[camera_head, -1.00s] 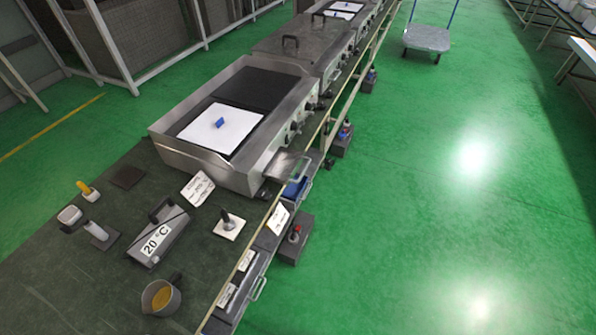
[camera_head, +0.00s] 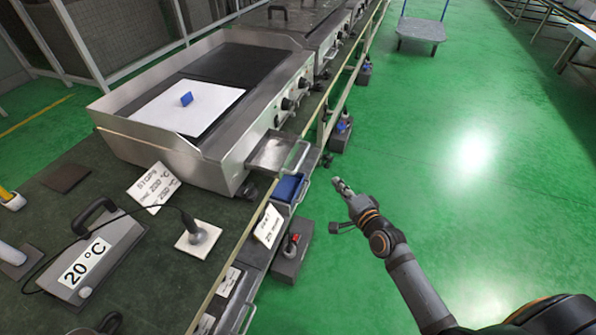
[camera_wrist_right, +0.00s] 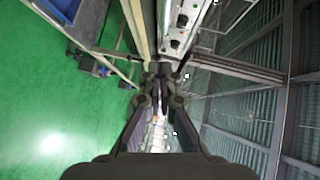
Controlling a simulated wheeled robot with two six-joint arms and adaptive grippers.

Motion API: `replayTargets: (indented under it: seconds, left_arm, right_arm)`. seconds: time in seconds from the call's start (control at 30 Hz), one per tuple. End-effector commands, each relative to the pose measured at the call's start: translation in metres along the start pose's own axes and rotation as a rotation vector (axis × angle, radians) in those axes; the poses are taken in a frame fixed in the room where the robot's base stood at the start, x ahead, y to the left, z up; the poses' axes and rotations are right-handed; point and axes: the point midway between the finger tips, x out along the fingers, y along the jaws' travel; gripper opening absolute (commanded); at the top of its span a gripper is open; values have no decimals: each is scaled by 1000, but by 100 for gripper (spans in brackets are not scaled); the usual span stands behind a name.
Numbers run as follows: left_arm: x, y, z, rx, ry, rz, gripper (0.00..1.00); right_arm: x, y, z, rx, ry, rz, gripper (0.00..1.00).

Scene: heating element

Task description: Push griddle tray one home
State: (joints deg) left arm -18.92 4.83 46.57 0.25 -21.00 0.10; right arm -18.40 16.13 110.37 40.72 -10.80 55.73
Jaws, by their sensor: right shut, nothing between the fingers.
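The nearest griddle (camera_head: 190,100) stands on the dark bench, a white sheet with a small blue object on its plate. A grey metal tray (camera_head: 279,154) sticks out from the griddle's front, over the bench edge; I take it to be griddle tray one. My right gripper (camera_head: 340,186) is over the green floor, to the right of the tray and apart from it. It is shut and empty; the fingers also show in the right wrist view (camera_wrist_right: 158,84). My left gripper is not in view.
A drawer with a blue inside (camera_head: 289,187) stands open below the tray. A red-topped device (camera_head: 291,244) sits on a dark box beside the bench. A 20 °C unit (camera_head: 90,255) and a white card (camera_head: 153,187) lie on the bench.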

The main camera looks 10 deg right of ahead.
Motion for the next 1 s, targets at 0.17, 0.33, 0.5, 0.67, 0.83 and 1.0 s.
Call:
replayTargets:
  seconds: [0.17, 0.33, 0.5, 0.67, 0.83, 1.0]
  left_arm:
    - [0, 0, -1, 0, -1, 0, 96]
    - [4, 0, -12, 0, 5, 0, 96]
    - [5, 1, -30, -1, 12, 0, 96]
    - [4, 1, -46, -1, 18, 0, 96]
    - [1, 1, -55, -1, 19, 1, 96]
    - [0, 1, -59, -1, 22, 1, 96]
  right_arm:
    - [1, -7, 1, 14, -2, -14, 0]
    - [21, -5, 0, 13, 0, -16, 0]
    - [58, -5, 1, 14, 0, -16, 0]
    - [93, -6, 1, 12, 0, -15, 0]
    - [115, -7, 16, 13, -2, -11, 0]
    - [126, -7, 27, 11, -1, -10, 0]
